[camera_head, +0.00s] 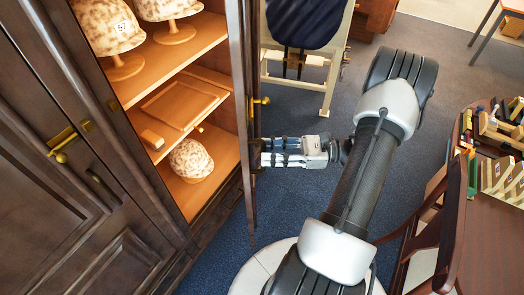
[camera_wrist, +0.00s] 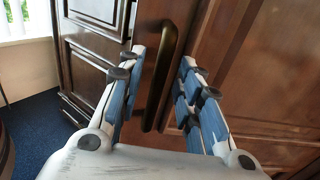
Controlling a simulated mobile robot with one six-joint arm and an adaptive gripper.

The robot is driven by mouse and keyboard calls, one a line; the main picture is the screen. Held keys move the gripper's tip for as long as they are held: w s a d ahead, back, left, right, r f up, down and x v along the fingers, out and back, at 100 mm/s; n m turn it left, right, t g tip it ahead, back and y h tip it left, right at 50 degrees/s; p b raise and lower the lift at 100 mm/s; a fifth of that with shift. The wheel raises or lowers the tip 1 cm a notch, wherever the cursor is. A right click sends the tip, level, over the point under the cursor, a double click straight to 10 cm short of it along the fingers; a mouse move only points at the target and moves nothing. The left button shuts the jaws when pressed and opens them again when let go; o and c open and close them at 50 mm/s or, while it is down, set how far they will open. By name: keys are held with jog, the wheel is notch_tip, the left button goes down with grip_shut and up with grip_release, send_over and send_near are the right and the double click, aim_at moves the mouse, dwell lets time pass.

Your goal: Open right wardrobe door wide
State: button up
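The right wardrobe door (camera_head: 240,60) stands swung out from the wardrobe and is seen nearly edge-on in the head view. Its dark bronze bar handle (camera_wrist: 165,75) runs upright between my fingers in the wrist view. My gripper (camera_head: 265,152) is at the door's outer face. It is open, with the wrist view fingertips (camera_wrist: 164,57) on either side of the handle and visible gaps to it. The head view does not clearly show the handle at my fingers.
The left wardrobe door (camera_head: 100,235) is shut. Shelves (camera_head: 195,55) hold spotted caps on wooden stands. A wooden-legged stand (camera_head: 325,95) with a dark seat is behind the door. A desk (camera_head: 490,240) with wooden racks is at right. Blue carpet (camera_head: 290,205) lies clear beside the door.

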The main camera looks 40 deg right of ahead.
jog(key=v, duration=0.9)
